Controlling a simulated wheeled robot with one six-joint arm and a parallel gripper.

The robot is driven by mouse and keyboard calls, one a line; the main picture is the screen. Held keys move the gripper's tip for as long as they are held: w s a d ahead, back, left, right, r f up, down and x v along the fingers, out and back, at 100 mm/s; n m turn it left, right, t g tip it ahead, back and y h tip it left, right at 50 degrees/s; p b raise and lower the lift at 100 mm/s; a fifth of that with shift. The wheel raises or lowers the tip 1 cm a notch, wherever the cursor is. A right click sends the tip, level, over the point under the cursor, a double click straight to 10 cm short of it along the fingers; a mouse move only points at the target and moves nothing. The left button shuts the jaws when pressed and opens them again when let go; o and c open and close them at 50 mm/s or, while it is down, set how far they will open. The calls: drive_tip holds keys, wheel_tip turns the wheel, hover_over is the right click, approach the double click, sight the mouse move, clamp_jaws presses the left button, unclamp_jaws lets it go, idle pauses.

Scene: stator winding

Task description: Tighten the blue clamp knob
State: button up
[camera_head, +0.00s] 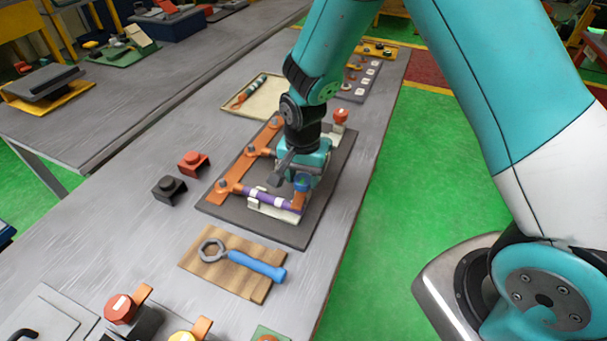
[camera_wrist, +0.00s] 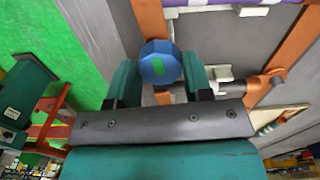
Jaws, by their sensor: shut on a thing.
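The blue clamp knob (camera_wrist: 160,62) has a faceted round top with a green mark. It sits between the two fingers of my gripper (camera_wrist: 158,80) in the wrist view, and the fingers are shut on it. In the head view the blue knob (camera_head: 302,183) shows at the near right end of the fixture, just in front of my gripper (camera_head: 300,170). A purple bar with white bands (camera_head: 265,200) lies beside the knob on the dark base plate (camera_head: 230,209). My gripper hides part of the fixture behind it.
A red knob (camera_head: 340,116) stands at the plate's far right. An orange rail (camera_head: 231,177) runs along its left. A blue-handled ring wrench (camera_head: 256,264) lies on a wooden board nearer me. Red (camera_head: 192,162) and black (camera_head: 169,188) blocks sit left. Green floor is right of the bench.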

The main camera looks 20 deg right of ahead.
sight(303, 179)
drive_tip(key=shift+w+r, duration=0.15)
drive_tip(key=o, duration=0.9)
wheel_tip(303, 179, up, 17)
drive_tip(key=shift+r+b, duration=0.15)
drive_tip(key=shift+b, duration=0.95)
drive_tip(key=s+a+r+n+y, duration=0.1)
drive_tip(key=s+n, duration=0.4)
drive_tip(key=s, duration=0.2)
drive_tip(key=s+a+r+n+y, duration=0.1)
drive_tip(key=s+r+n, duration=0.1)
drive_tip(key=s+n, duration=0.3)
drive_tip(key=s+a+r+n+y, duration=0.1)
drive_tip(key=s+n, duration=0.4)
drive_tip(key=s, duration=0.5)
drive_tip(key=shift+a+r+y, duration=0.25)
drive_tip(key=shift+a+y, duration=0.15)
drive_tip(key=shift+y, duration=0.2)
